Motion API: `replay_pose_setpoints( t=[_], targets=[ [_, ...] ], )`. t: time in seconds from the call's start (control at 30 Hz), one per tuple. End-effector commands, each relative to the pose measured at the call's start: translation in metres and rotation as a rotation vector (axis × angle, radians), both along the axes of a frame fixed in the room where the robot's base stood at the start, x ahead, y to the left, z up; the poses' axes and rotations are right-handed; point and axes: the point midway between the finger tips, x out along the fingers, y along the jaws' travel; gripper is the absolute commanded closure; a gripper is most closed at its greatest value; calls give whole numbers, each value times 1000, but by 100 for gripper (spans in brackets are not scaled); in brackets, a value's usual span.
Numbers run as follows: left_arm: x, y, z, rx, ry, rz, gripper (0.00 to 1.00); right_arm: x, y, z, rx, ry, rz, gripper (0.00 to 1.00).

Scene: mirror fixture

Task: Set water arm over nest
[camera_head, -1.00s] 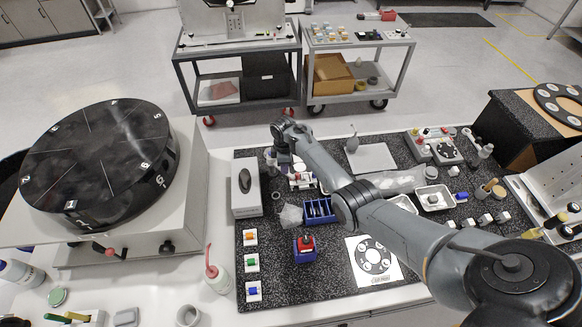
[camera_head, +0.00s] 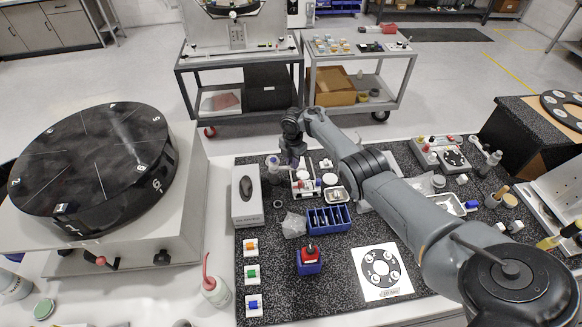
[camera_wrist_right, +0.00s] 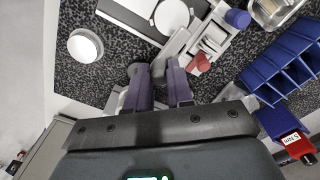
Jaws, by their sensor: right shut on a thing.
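My right gripper (camera_head: 293,160) is over the back left of the dark speckled mat in the head view. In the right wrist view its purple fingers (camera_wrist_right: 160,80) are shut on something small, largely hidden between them. A grey rounded piece (camera_wrist_right: 137,70) shows at the fingertips and may be part of the water arm. The silver fixture (camera_wrist_right: 205,38) with a red knob (camera_wrist_right: 202,63) and a blue knob (camera_wrist_right: 237,18) stands just beyond. A white disc (camera_wrist_right: 172,15), possibly the nest, lies beside it. The fixture's red knob also shows in the head view (camera_head: 297,186). My left gripper is out of view.
A grey box (camera_head: 247,205) stands left of the fixture. A blue divided bin (camera_head: 328,219) and a red-and-blue block (camera_head: 310,262) are in front. A metal dish (camera_head: 337,195) is to the right. A large black disc (camera_head: 90,160) is at far left.

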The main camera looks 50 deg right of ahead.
Motion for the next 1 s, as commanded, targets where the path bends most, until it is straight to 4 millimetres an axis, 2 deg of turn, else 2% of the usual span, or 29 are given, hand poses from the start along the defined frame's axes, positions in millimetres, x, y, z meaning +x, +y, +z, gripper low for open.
replay_pose_setpoints(
  t=[0.2,0.73,0.77,0.8,0.9,1.0],
  targets=[
    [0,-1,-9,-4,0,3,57,2,-2,-2,1,-1,64,100],
    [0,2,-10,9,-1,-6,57,2,-2,-1,0,-1,85,100],
    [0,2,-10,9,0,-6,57,2,-2,-1,0,-1,85,74],
    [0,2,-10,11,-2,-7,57,2,-2,-1,0,-1,85,68],
    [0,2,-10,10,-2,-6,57,2,-2,-1,0,-1,85,53],
    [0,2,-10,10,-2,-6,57,2,-2,-1,0,-1,85,53]
  ],
)
